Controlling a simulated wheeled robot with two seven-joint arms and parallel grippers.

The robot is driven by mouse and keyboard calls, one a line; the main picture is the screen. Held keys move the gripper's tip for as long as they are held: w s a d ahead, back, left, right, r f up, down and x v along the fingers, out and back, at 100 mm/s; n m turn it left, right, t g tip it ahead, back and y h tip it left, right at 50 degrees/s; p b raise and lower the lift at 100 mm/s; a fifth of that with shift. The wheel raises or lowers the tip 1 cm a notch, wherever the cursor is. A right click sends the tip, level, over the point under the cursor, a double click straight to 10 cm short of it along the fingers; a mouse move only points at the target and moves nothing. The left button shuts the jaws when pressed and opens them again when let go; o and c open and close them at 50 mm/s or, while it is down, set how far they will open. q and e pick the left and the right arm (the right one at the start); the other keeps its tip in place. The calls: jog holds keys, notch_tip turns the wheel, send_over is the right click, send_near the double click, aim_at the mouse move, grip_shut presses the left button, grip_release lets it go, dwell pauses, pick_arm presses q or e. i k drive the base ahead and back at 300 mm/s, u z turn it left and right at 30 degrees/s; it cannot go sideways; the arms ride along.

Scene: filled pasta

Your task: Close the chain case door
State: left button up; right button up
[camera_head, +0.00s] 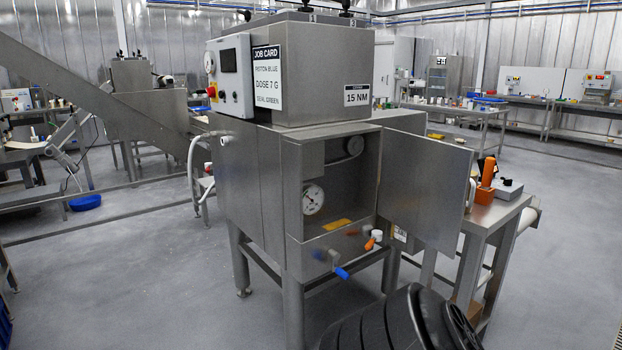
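The chain case door (425,192) is a flat grey metal panel on the steel machine. It stands wide open, swung out to the right of the case opening, with a small pale handle-like part (471,195) at its free edge. The open chain case (350,185) shows a round white dial gauge (313,199), a wheel-like part (354,146) at the top and a yellow label (337,224) at the bottom. Neither of my grippers is in view, so nothing is seen touching the door.
A side table (492,222) with an orange holder (485,194) stands behind the door at right. A black ribbed shape (372,325) fills the bottom centre foreground.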

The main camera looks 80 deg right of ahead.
aim_at(425, 181)
jog(key=u, duration=1.7)
jog(key=k, duration=1.65)
jog(key=z, duration=0.05)
